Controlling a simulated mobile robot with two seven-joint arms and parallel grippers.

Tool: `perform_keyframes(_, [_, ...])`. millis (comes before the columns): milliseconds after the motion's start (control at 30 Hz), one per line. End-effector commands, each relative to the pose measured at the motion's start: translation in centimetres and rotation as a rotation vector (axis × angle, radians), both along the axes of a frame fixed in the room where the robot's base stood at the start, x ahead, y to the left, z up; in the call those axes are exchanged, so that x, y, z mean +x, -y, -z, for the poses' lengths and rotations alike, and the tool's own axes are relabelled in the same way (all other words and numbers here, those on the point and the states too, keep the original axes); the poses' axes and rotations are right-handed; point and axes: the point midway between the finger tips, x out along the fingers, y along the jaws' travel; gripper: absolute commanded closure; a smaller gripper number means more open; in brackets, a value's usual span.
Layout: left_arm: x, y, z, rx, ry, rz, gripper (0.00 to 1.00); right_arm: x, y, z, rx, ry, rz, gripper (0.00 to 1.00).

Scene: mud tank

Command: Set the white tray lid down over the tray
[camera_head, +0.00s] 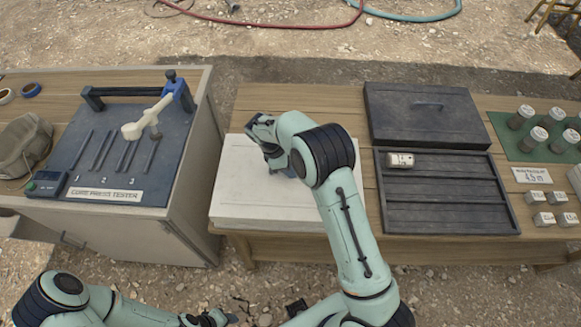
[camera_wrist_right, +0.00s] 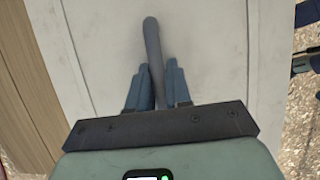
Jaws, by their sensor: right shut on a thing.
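The white tray lid (camera_head: 240,190) is a pale rectangular slab at the front left of the wooden table, and it fills much of the right wrist view (camera_wrist_right: 100,50). My right gripper (camera_head: 273,158) is over its upper middle. In the right wrist view, the fingers (camera_wrist_right: 158,88) are shut on the lid's grey bar handle (camera_wrist_right: 151,45). The tray cannot be told apart beneath the lid, and I cannot tell whether the lid touches it. My left gripper (camera_head: 208,319) shows partly at the bottom edge; its fingers are unclear.
A dark core box (camera_head: 445,219) with a small white-labelled piece lies right of the lid, its dark cover (camera_head: 420,105) behind it. Jars (camera_head: 533,138) stand on a green mat at the far right. A core press tester (camera_head: 100,160) stands on the left bench, across a gap.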

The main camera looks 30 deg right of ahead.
Motion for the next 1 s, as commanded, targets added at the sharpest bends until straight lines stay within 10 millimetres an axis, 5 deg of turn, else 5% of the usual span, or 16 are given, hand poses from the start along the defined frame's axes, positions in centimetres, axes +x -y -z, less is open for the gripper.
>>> perform_keyframes(67, [-0.1, 0.0, 0.1, 0.0, -0.001, 0.0, 0.57, 0.0, 0.0, 0.3, 0.0, 0.0, 0.0, 1.0])
perform_keyframes(100, [-0.1, 0.0, 0.1, 0.0, -0.001, 0.0, 0.57, 0.0, 0.0, 0.3, 0.0, 0.0, 0.0, 0.75])
perform_keyframes(167, [-0.1, 0.0, 0.1, 0.0, -0.001, 0.0, 0.57, 0.0, 0.0, 0.3, 0.0, 0.0, 0.0, 0.55])
perform_keyframes(567, [0.1, 0.0, -0.1, 0.0, 0.001, 0.0, 0.57, 0.0, 0.0, -0.5, 0.0, 0.001, 0.0, 0.55])
perform_keyframes(1000, [1.2, 0.0, -1.6, 0.0, 0.014, 0.0, 0.57, 1.9, -2.9, -8.7, 0.001, 0.005, -0.002, 0.55])
